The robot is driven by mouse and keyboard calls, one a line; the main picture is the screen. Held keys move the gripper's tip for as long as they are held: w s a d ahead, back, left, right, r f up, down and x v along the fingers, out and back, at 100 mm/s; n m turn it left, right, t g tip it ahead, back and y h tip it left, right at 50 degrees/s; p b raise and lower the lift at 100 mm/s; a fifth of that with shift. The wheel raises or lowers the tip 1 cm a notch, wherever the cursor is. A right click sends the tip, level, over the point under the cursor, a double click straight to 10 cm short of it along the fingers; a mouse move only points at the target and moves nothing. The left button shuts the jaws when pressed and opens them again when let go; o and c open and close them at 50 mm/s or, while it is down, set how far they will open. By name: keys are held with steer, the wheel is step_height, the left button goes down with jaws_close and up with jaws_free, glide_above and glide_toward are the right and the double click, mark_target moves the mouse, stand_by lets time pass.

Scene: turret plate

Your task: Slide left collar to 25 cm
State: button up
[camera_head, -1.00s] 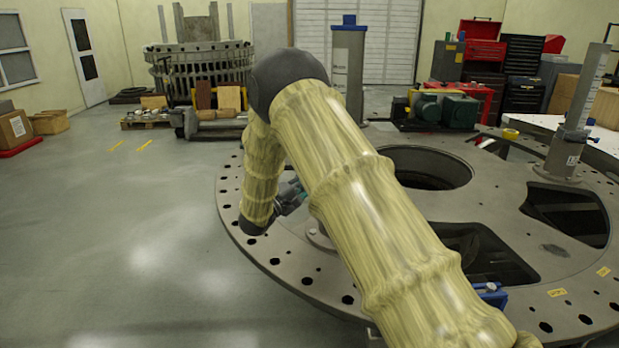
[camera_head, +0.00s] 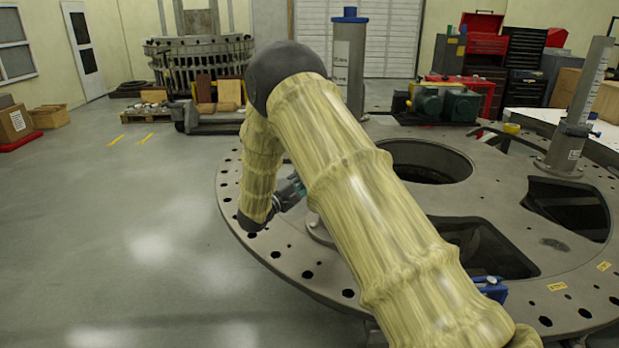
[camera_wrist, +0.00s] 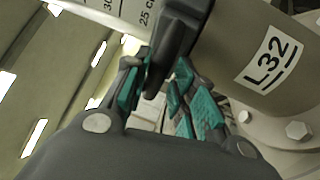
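A dark lever-like piece (camera_wrist: 178,42) reaches between the teal-padded fingers of my gripper (camera_wrist: 160,88), one finger on each side. Whether both pads press on it is unclear. In the head view, my gripper (camera_head: 290,192) shows only as a small teal and grey part; my arm hides this post and collar.
A round grey turret plate (camera_head: 300,262) with holes and large openings fills the right. A blue-capped post (camera_head: 348,60) stands at the back, another post with collar (camera_head: 567,146) at the right.

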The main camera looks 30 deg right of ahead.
steer(key=v, duration=1.1)
steer(key=shift+a, duration=0.2)
